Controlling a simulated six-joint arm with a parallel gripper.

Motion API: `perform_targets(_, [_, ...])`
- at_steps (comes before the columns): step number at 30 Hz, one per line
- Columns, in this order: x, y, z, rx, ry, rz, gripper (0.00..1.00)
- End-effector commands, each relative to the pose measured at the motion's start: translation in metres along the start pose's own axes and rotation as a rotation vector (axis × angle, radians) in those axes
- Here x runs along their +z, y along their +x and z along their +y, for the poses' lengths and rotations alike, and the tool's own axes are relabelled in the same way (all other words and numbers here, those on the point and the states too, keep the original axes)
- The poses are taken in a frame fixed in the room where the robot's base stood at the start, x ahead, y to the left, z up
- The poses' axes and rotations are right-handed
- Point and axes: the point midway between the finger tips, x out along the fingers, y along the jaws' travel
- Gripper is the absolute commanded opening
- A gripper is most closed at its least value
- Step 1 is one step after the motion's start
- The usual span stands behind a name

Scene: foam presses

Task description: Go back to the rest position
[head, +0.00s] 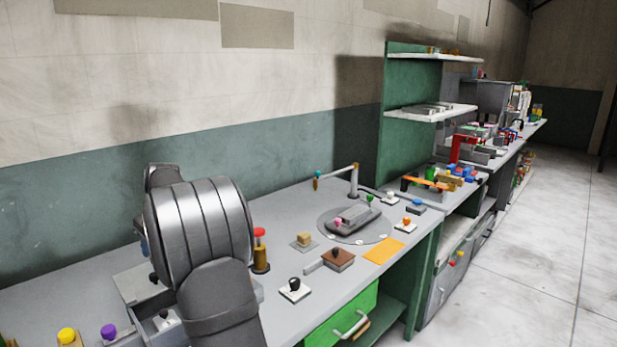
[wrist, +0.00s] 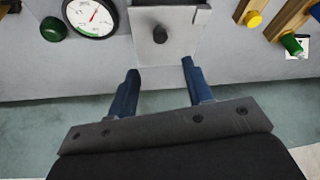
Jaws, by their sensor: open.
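My gripper (wrist: 158,74) shows in the wrist view with its two blue fingers spread apart and nothing between them. The fingertips are near the lower edge of a grey plate (wrist: 180,52) with a black knob (wrist: 160,34); I cannot tell whether they touch it. In the head view my arm stands over the left part of the grey bench (head: 330,290) and hides most of my gripper. A grey box with a black knob (head: 154,279) is beside the arm there.
In the wrist view a round gauge (wrist: 88,18) and a green knob (wrist: 54,28) are left of the plate, a yellow knob (wrist: 253,19) right. In the head view a red-topped post (head: 260,250) stands right of my arm, and a green drawer (head: 340,318) is at the bench front.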

Motion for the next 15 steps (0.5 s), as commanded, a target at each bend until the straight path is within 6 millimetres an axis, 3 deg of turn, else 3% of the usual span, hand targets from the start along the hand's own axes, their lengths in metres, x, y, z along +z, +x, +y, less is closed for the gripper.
perform_targets(15, [0.0, 0.106, -0.001, -0.002, -0.001, -0.002, 0.46])
